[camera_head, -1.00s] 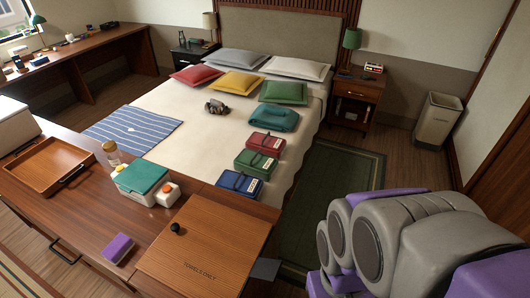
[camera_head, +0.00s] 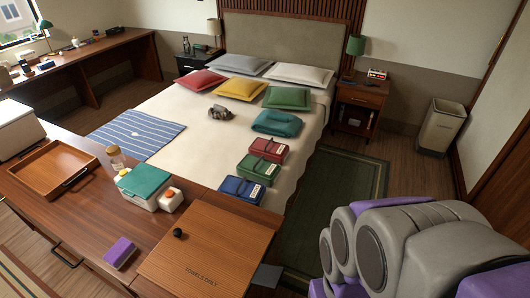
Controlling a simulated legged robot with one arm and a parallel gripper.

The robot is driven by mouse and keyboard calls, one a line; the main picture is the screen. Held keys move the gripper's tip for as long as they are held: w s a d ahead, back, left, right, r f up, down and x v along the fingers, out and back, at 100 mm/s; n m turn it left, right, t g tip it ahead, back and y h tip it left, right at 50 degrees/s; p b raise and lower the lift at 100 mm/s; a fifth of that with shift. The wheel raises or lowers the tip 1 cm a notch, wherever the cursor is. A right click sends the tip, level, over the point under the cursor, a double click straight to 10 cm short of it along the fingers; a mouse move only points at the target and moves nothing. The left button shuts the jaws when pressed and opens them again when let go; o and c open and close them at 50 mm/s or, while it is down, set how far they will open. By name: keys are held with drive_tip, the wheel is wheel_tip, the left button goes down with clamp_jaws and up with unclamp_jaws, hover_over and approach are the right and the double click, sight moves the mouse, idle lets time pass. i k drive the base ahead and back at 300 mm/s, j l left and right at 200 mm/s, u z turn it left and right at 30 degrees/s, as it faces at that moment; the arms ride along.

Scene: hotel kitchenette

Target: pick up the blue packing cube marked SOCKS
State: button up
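The blue packing cube (camera_head: 241,189) lies on the near end of the bed, just beyond the wooden counter. It has a dark handle and a small pale label, too small to read. A green packing cube (camera_head: 258,168) lies just behind it, and a red packing cube (camera_head: 268,149) lies behind the green one. My arm, grey and purple, fills the lower right of the view. My gripper is not in view, so its state and anything in it are hidden.
The counter carries a wooden tray (camera_head: 24,177), a teal-lidded box (camera_head: 143,181), a purple sponge-like block (camera_head: 119,252) and a board marked TOWELS ONLY (camera_head: 207,252). A folded teal cloth (camera_head: 277,123) lies farther up the bed. A green rug (camera_head: 337,195) covers open floor at right.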

sight(253, 193)
drive_tip(key=i+l+u, duration=0.1)
drive_tip(key=u, duration=0.35)
drive_tip(key=l+u, duration=0.2)
drive_tip(key=u, duration=0.3)
drive_tip(key=i+l+u, duration=0.15)
drive_tip(key=l, duration=0.5)
drive_tip(key=i+l+u, duration=0.15)
drive_tip(key=l, duration=0.5)
drive_tip(key=l+u, duration=0.15)
drive_tip(key=l, duration=0.55)
drive_tip(key=i, duration=0.05)
